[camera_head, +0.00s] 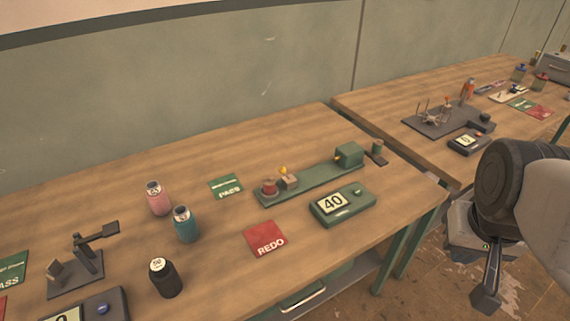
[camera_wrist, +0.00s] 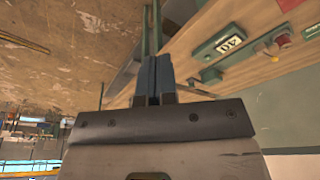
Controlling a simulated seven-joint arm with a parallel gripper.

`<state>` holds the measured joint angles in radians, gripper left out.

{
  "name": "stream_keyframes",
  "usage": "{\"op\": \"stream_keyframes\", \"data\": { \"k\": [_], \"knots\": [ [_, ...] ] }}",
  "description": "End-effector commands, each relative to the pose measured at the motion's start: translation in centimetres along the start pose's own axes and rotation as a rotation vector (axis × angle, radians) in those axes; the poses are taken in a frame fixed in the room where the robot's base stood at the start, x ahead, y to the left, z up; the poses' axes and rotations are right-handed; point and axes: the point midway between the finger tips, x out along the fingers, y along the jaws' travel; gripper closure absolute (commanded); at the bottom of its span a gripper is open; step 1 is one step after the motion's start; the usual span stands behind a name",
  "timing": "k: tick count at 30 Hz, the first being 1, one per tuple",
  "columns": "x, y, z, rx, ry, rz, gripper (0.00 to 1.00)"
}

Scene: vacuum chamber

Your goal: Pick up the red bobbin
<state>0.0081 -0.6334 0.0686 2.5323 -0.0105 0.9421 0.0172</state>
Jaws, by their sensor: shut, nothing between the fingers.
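The red bobbin (camera_head: 268,188) sits at the left end of a long green fixture (camera_head: 318,183) on the near wooden table. My gripper (camera_head: 486,300) hangs at the right, off the table's right end and well away from the bobbin. In the wrist view my blue-grey fingers (camera_wrist: 153,76) are together with nothing between them.
A green display box (camera_head: 342,204) reading 40 stands in front of the fixture. A red REDO card (camera_head: 265,239), green PASS card (camera_head: 226,186), pink bottle (camera_head: 158,198), teal bottle (camera_head: 185,224) and black weight (camera_head: 165,278) lie leftward. A second table (camera_head: 400,90) stands behind right.

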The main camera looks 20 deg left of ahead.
Motion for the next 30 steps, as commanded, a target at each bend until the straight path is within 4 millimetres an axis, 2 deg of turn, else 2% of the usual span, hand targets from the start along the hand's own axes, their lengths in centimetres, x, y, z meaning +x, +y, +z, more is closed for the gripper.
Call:
{"op": "stream_keyframes", "data": {
  "k": [12, 27, 30],
  "knots": [
    [0.00, 0.00, 0.00, 0.000, 0.000, 0.000, 1.00],
    [0.00, 0.00, 0.00, 0.000, 0.000, 0.000, 0.25],
    [0.00, 0.00, 0.00, 0.000, 0.000, 0.000, 0.25]
  ]
}}
